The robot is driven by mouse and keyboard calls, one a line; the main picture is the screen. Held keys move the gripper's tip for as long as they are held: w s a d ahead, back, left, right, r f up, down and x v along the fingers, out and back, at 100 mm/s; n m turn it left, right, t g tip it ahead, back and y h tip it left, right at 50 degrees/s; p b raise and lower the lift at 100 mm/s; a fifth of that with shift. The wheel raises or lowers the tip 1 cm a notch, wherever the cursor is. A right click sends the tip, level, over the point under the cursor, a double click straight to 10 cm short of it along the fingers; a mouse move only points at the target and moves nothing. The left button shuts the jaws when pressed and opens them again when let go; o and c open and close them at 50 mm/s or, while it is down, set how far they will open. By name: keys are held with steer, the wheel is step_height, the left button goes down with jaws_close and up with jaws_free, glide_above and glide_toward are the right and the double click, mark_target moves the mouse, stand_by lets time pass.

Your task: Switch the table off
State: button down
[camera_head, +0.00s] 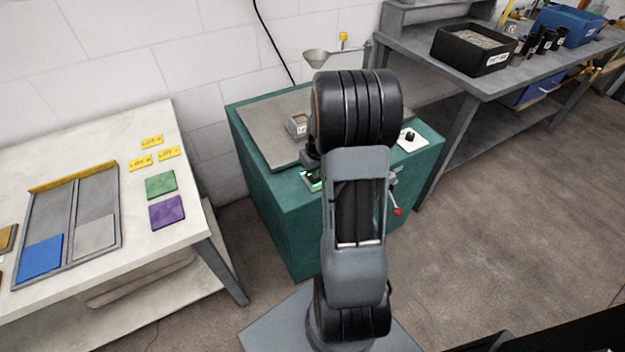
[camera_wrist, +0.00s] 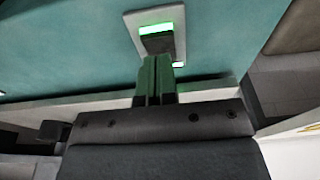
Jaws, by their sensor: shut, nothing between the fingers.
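The table is a teal cabinet (camera_head: 285,220) with a grey top plate, standing behind my arm. On its teal face is a switch (camera_wrist: 157,42) in a pale plate, with a bright green lit upper part and a dark lower part. The green glow of the switch (camera_head: 313,181) also shows in the head view, partly hidden by my arm. My gripper (camera_wrist: 156,64) is shut and empty, its fingertips right at the lower edge of the switch. I cannot tell whether they touch it. In the head view my arm hides most of the gripper.
A small metal box (camera_head: 297,126) sits on the cabinet top, with a funnel (camera_head: 318,58) behind. A white panel with a black knob (camera_head: 409,136) and a red-tipped lever (camera_head: 398,211) are at right. A white table (camera_head: 190,215) stands left and a grey bench (camera_head: 425,50) right.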

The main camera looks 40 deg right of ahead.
steer(key=shift+f+b, duration=0.85)
steer(key=shift+f, duration=0.25)
stand_by(0.3)
steer(key=shift+r, duration=0.15)
steer(key=shift+r+p, duration=2.7)
steer(key=shift+r, duration=0.75)
steer(key=s+a+r+t+p, duration=0.1)
steer(key=s+a+r+p, duration=0.1)
steer(key=s+a+r, duration=0.4)
steer(key=s+a+r+n+p, duration=0.1)
steer(key=s+a+r+p, duration=0.2)
steer(key=a+r, duration=0.9)
steer(key=s+a, duration=0.2)
steer(key=s, duration=0.1)
steer(key=shift+a+r+n+t, duration=0.25)
steer(key=shift+r+n+t, duration=0.05)
steer(key=shift+r+t, duration=0.1)
steer(key=shift+s, duration=0.1)
